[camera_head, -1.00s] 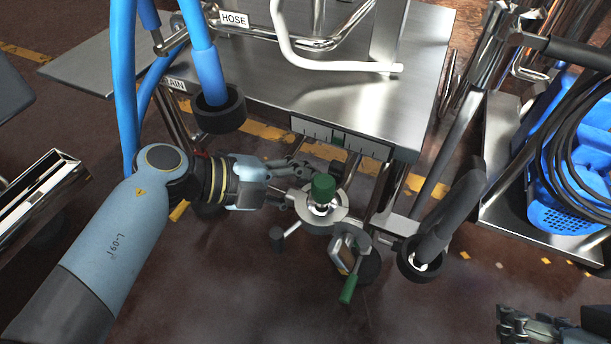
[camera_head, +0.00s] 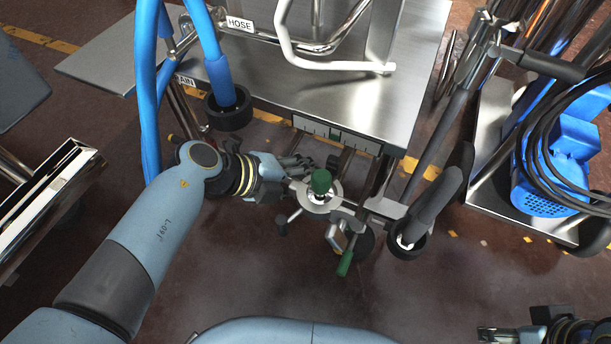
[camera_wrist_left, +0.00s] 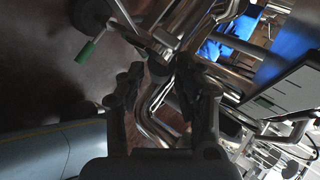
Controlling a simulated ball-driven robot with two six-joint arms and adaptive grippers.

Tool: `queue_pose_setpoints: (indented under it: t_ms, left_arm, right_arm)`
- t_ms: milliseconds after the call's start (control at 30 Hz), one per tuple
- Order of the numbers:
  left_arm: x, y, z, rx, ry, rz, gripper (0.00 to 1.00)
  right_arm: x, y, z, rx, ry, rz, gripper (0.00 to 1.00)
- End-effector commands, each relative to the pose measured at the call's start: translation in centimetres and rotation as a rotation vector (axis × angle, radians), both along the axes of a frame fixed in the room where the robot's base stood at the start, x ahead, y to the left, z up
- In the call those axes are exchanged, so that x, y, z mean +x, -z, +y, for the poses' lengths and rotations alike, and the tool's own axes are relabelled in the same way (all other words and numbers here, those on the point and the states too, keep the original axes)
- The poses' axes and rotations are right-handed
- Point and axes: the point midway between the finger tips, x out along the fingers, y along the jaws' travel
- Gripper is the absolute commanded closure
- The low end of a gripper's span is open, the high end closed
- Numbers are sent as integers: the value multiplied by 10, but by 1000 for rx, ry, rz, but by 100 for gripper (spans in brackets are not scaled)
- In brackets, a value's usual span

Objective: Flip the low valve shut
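A green lever handle (camera_head: 345,263) sticks out low at the front of the pipework, pointing toward the bottom of the head view. It also shows at upper left in the left wrist view (camera_wrist_left: 86,51). Above it, a green round knob (camera_head: 320,182) stands on a metal hub. I cannot tell for sure which one is the low valve. My left gripper (camera_head: 297,178) is just left of the hub; its fingers (camera_wrist_left: 168,85) are apart with nothing held between them, clear of the green lever. My right gripper (camera_head: 484,334) is at the bottom right, far from the valve and partly cut off.
A steel cart top (camera_head: 385,100) stands above the pipework. A blue hose (camera_head: 220,80) hangs close over my left arm. A black-padded bar (camera_head: 435,210) stands right of the lever. A blue machine (camera_head: 545,190) with black cable is farther right. Floor in front is clear.

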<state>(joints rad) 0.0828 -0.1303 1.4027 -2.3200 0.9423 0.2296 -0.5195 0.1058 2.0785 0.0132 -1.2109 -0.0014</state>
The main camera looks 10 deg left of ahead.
Motion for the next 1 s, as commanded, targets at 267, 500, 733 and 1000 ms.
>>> queue_pose_setpoints:
  t_ms: [267, 500, 733, 1000]
  left_arm:
    - [0, 0, 0, -2, 0, 1, 53]
    - [-8, -11, 13, 0, -1, 0, 53]
    - [-28, -42, 48, 3, 1, -1, 53]
    - [-46, -70, 77, 2, 0, 1, 53]
  right_arm:
    - [0, 0, 0, 0, 0, 0, 60]
    - [0, -1, 0, 0, -1, -1, 60]
    - [0, -1, 0, 0, 0, -1, 60]
    - [0, 0, 0, 0, 0, -1, 60]
